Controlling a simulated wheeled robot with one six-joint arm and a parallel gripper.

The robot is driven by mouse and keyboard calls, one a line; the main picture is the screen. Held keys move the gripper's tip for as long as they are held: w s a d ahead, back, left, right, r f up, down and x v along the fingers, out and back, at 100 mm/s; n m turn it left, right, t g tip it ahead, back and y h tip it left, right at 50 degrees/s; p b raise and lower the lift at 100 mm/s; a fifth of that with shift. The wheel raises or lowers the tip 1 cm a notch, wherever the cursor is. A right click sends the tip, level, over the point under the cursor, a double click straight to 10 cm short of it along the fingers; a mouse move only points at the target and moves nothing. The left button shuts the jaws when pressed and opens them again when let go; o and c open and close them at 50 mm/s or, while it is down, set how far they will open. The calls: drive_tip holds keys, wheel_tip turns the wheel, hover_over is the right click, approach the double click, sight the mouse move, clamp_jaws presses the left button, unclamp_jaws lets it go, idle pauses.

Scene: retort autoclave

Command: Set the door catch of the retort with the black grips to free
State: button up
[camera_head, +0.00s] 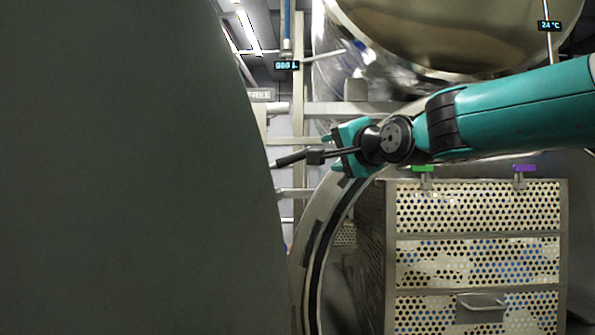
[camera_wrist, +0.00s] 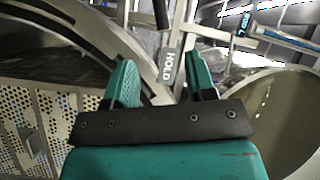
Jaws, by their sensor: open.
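The retort with its round steel door ring (camera_head: 318,235) stands at the centre of the head view. A door-catch lever with a black grip (camera_head: 290,159) sticks out left of my gripper (camera_head: 334,152); a black grip also shows at the top of the wrist view (camera_wrist: 161,14). A FREE plate (camera_head: 260,95) is above and left of the lever. A HOLD plate (camera_wrist: 171,62) lies beyond my fingers in the wrist view. My gripper is open, with its fingers above and below the lever's line in the head view; I cannot tell whether they touch it.
A large dark grey panel (camera_head: 120,170) fills the left of the head view. A perforated stack of baskets (camera_head: 480,248) with green and purple clips stands below my arm.

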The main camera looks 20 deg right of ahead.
sight(300, 155)
drive_tip(key=p+x, duration=0.4)
drive_tip(key=x, duration=1.1)
drive_tip(key=shift+a+r+p, duration=0.1)
drive_tip(key=shift+a+p, duration=0.05)
drive_tip(key=shift+p, duration=0.2)
drive_tip(key=shift+x, duration=0.85)
drive_tip(key=shift+c, duration=0.5)
clamp_jaws()
